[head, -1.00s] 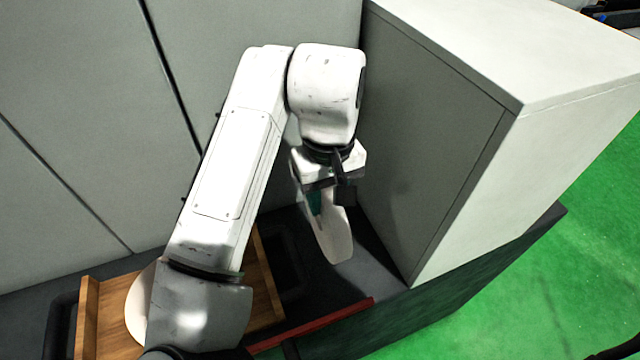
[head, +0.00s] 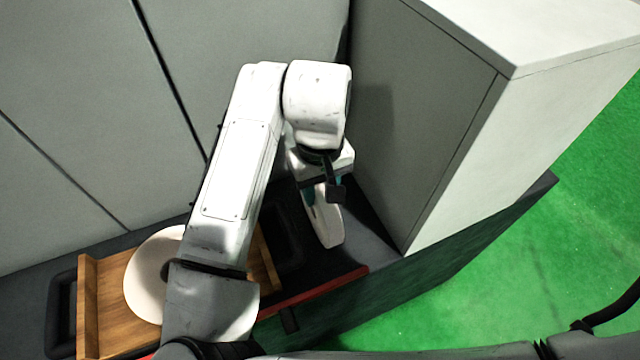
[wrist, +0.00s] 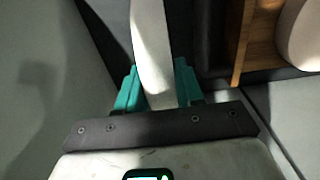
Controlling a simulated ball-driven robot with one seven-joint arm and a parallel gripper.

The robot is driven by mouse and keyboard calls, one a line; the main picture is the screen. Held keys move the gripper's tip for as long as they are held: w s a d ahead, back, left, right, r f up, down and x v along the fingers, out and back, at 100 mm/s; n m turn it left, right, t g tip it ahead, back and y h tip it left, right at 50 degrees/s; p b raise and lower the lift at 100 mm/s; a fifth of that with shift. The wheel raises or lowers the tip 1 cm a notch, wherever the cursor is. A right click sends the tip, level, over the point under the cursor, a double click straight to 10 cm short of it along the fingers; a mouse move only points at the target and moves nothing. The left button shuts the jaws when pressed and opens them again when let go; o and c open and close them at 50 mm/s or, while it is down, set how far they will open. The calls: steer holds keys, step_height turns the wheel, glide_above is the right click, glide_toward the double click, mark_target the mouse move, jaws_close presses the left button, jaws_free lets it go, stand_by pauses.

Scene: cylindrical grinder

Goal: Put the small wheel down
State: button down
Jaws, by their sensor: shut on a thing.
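The small wheel (head: 328,226) is a pale, thin disc seen nearly edge-on. My gripper (head: 322,192) is shut on it, and the wheel hangs below the jaws over the dark surface beside the grey cabinet. In the wrist view the wheel (wrist: 150,50) stands between the teal fingers of my gripper (wrist: 157,88). I cannot tell whether its lower edge touches the surface. Part of the wheel is hidden by the jaws.
A larger pale wheel (head: 146,290) lies on a wooden tray (head: 88,310) at the left, partly behind my arm. The grey cabinet (head: 425,130) stands close on the right. A red strip (head: 315,287) runs along the front edge. Green floor (head: 500,270) lies beyond.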

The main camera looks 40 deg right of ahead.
steer(key=c, duration=0.7)
jaws_free()
